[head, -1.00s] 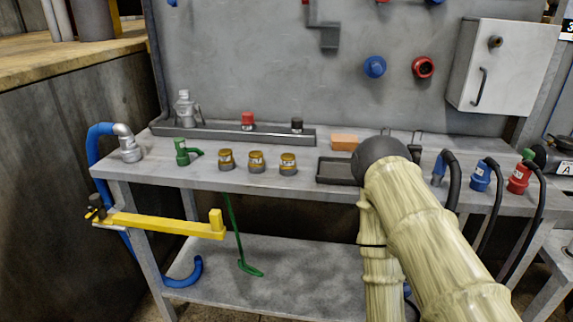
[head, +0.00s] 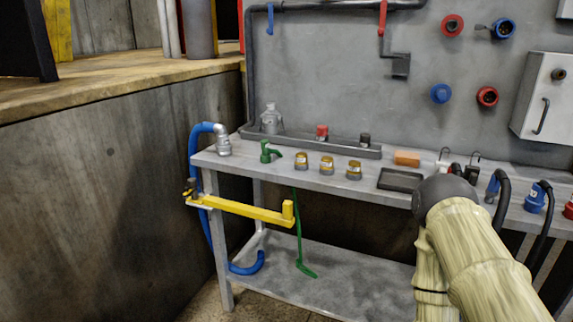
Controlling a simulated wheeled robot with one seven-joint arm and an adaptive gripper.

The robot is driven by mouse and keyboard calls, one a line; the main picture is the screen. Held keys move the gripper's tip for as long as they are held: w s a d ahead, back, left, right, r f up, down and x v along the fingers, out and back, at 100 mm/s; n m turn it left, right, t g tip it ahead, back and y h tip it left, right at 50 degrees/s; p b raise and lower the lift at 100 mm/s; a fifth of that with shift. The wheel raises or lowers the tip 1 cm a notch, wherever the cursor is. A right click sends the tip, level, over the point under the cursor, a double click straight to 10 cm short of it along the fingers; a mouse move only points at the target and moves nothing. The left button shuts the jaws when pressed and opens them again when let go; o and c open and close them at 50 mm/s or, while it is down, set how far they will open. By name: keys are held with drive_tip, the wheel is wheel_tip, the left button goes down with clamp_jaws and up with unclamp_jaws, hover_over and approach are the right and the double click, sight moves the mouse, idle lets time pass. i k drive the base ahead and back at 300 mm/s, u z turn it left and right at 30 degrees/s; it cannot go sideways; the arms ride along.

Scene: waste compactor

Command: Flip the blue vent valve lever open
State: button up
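A small blue lever (head: 270,18) hangs down from the grey pipe at the top of the wall panel in the head view. It looks upright, with its handle pointing down. Its label and pivot are too small to read. My pale sleeved arm (head: 490,260) is at the lower right, with a dark grey joint over the bench edge. My gripper cannot be made out; the arm's far end is hidden or outside the picture. The arm is well to the right of and below the blue lever.
A red lever (head: 382,17) hangs from the same pipe. Red and blue knobs and a grey cabinet (head: 541,95) are on the wall. The bench (head: 240,165) carries jars, a green tap and a tray. A yellow bar (head: 240,208) sticks out at its front left.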

sight(270, 30)
drive_tip(key=u, duration=0.75)
drive_tip(key=i, duration=0.65)
drive_tip(key=z, duration=0.5)
drive_tip(key=k, duration=0.5)
drive_tip(key=u, duration=0.8)
drive_tip(key=i, duration=0.4)
